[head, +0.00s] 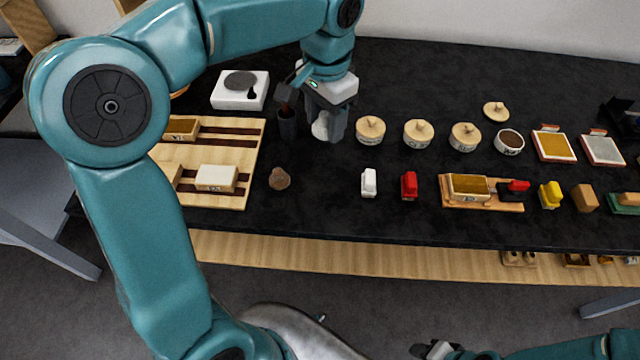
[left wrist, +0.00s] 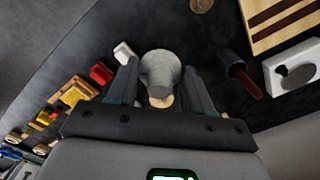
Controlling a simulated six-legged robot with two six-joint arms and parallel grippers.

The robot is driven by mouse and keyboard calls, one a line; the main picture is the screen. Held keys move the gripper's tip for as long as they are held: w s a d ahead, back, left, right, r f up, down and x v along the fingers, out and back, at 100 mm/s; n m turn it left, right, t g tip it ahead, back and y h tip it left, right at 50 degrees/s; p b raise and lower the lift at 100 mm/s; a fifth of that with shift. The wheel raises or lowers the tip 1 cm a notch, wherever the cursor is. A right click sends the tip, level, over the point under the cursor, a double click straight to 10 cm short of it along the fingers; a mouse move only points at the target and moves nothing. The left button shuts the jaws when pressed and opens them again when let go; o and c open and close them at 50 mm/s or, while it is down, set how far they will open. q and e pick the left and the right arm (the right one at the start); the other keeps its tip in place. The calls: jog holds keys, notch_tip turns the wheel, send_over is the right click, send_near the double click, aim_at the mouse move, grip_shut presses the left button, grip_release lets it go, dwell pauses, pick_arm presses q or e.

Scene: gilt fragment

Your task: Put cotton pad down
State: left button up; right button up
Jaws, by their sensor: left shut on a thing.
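My left gripper (head: 328,128) points down over the back of the dark table and is shut on the cotton pad (head: 320,126). The pad is a pale grey-white, rounded piece; in the left wrist view it (left wrist: 160,72) sits between the two fingers (left wrist: 160,85), with a small tan part below it. I cannot tell whether the pad touches the table (head: 330,215). My right gripper (head: 435,350) shows only partly at the bottom edge, and its jaws are not clear.
A dark cup (head: 287,125) with a brush-like handle stands just left of the pad. Lidded round pots (head: 370,130) stand to its right. A striped wooden board (head: 250,165) lies left, a white block with a grey disc (head: 240,92) behind.

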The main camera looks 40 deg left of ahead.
aim_at(323, 186)
pick_arm(q)
notch_tip(323, 186, down, 17)
jog(key=shift+a+f+b, duration=0.1)
jog(key=shift+f+b, duration=0.1)
jog(key=shift+b, duration=0.15)
jog(key=shift+s+r, duration=0.1)
jog(key=shift+s, duration=0.05)
jog(key=shift+f, duration=0.25)
jog(key=o, duration=1.1)
jog(key=shift+r, duration=0.1)
jog(key=shift+r, duration=0.1)
